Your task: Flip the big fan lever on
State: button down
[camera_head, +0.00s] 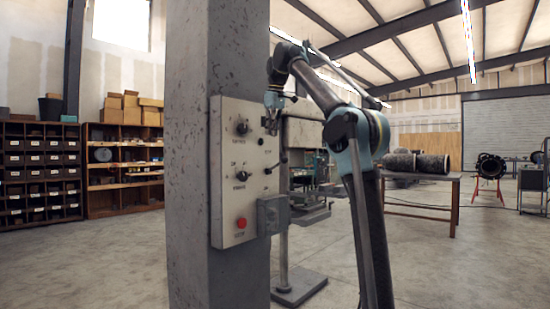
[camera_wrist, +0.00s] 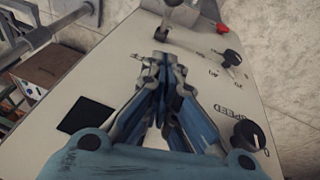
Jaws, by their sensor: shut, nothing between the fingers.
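The pale control panel (camera_head: 243,200) is fixed to the grey column and fills much of the wrist view (camera_wrist: 70,75). A small lever (camera_head: 283,158) with a dark ball end sticks out at the panel's right side. In the wrist view the lever's dark end (camera_wrist: 172,3) shows at the top edge, just beyond my fingertips. My gripper (camera_head: 271,130) is shut and empty in front of the panel's upper right part, above the lever. The shut fingers (camera_wrist: 162,62) also show in the wrist view, pointing toward the lever. I cannot tell whether they touch it.
The panel also has an upper knob (camera_head: 241,128), a lower knob (camera_head: 241,175) and a red button (camera_head: 241,222). A grey box (camera_head: 271,215) sits at its lower right. A table (camera_head: 425,205) with a dark pipe stands behind. Shelves (camera_head: 122,165) stand at the left.

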send_over(277, 165)
jog(key=w+a, duration=0.1)
jog(key=a, duration=0.2)
notch_tip(277, 165, down, 7)
jog(key=shift+w+r, duration=0.1)
jog(key=shift+s+d+f, duration=0.2)
jog(key=shift+d+f, duration=0.35)
jog(key=shift+f, duration=0.25)
jog(key=shift+s+d+f, duration=0.15)
jog(key=shift+d+f, duration=0.35)
jog(key=shift+f, duration=0.25)
